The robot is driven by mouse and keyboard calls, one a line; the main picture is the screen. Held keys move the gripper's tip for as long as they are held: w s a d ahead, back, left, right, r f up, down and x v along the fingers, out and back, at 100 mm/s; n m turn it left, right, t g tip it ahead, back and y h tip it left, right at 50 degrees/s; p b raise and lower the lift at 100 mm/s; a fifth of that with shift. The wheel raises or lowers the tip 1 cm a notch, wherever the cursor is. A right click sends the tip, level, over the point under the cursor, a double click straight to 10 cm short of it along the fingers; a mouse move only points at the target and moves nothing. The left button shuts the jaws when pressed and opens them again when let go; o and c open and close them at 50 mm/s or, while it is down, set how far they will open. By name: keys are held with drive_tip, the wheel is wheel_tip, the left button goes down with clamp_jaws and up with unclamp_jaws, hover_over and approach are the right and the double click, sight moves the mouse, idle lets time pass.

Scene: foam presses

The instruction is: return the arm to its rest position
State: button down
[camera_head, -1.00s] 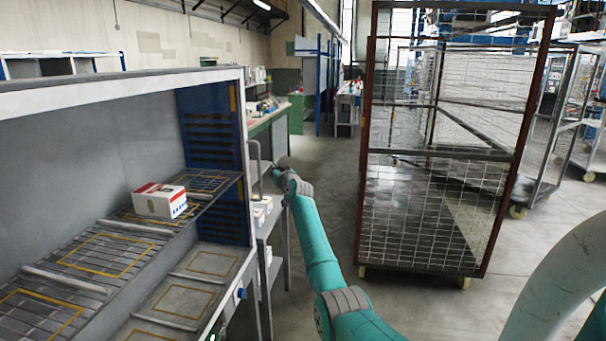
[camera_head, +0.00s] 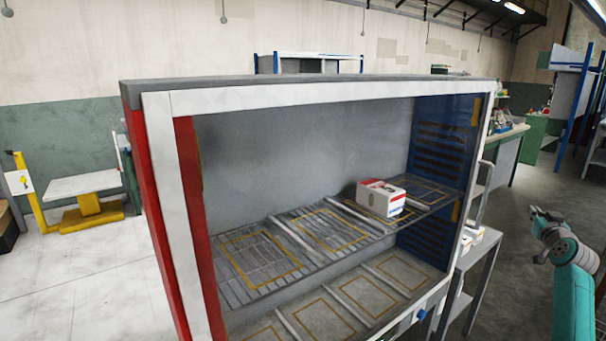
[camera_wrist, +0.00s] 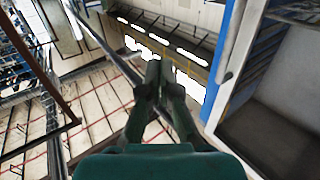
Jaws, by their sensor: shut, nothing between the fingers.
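My arm (camera_head: 574,285) shows at the right edge of the head view, turquoise with a grey joint, to the right of the shelf unit and apart from it. My gripper (camera_wrist: 160,66) shows in the wrist view with its two dark fingers together at the tips and nothing between them. In the head view the end of the arm is small, and the fingers cannot be made out there.
A shelf unit (camera_head: 310,97) with a white frame and red side fills the middle. A white and red box (camera_head: 381,198) sits on its upper shelf. A grey side stand (camera_head: 480,250) is close to the arm. Open floor (camera_head: 100,275) lies at the left.

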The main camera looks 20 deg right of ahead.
drive_tip(key=s+a+f+n+y, duration=0.1)
drive_tip(key=s+a+f, duration=0.2)
drive_tip(key=a+f, duration=1.2)
drive_tip(key=s+a+f+y, duration=0.2)
drive_tip(key=a+f, duration=1.3)
drive_tip(key=a, duration=0.1)
drive_tip(key=s+a+f+n+y, duration=0.1)
drive_tip(key=s+a+f, duration=0.5)
drive_tip(key=s+a, duration=0.45)
drive_tip(key=s+a+n+y, duration=0.2)
drive_tip(key=s+a+y, duration=0.1)
drive_tip(key=s+a, duration=1.45)
drive_tip(key=s+a+r+n+y, duration=0.1)
drive_tip(key=s+a+r, duration=0.3)
drive_tip(key=s, duration=0.5)
drive_tip(key=s+a+r+n+y, duration=0.2)
drive_tip(key=s+a+r, duration=0.2)
drive_tip(key=s+r, duration=0.4)
drive_tip(key=shift+v, duration=1.15)
